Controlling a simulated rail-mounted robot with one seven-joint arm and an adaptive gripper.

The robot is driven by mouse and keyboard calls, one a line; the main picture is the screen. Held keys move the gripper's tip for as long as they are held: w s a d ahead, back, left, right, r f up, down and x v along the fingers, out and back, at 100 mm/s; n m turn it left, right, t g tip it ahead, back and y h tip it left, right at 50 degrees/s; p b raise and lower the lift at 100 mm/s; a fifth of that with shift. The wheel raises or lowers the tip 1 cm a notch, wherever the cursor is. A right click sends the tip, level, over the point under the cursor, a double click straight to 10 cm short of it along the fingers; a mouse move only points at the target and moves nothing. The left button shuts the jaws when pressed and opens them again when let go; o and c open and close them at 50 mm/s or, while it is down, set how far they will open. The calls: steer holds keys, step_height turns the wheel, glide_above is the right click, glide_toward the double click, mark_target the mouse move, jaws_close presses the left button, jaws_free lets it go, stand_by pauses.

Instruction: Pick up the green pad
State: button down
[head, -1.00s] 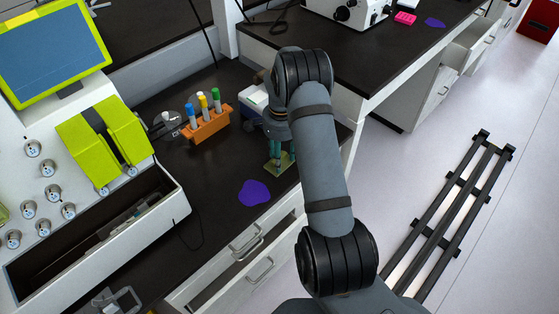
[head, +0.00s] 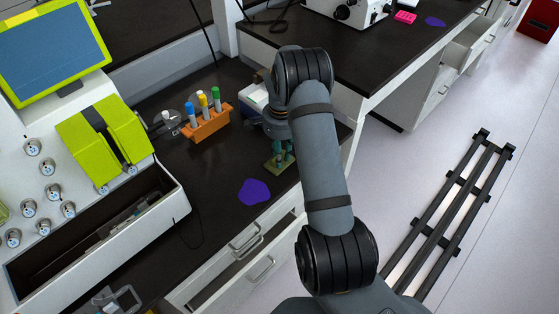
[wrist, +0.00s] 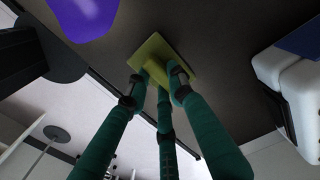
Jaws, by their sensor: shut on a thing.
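The green pad (wrist: 174,50) is a flat yellow-green square with a raised grip in its middle, seen in the wrist view. My gripper (wrist: 155,85) has its teal fingers closed around that raised grip. In the head view the pad (head: 272,168) shows at the front of the dark bench, partly hidden by my gripper (head: 283,158). The pad appears at or very close to the bench top; I cannot tell whether it is clear of it.
A purple flat patch (head: 254,192) lies left of the pad. An orange rack (head: 207,125) with several coloured-cap tubes stands behind it. A blue and white box (head: 254,98) is close behind my gripper. An open drawer (head: 235,262) sticks out below the bench's front edge.

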steer(key=shift+r, duration=0.1)
steer(key=shift+r, duration=0.55)
step_height(320, 180, up, 3)
steer(key=shift+f+b, duration=0.1)
steer(key=shift+b, duration=0.4)
steer(key=s+d+r+b, duration=0.2)
steer(key=s+d+r, duration=0.4)
steer(key=d, duration=0.4)
steer(key=shift+r, duration=0.5)
steer(key=c, duration=2.1)
jaws_free()
steer(key=c, duration=0.4)
jaws_close()
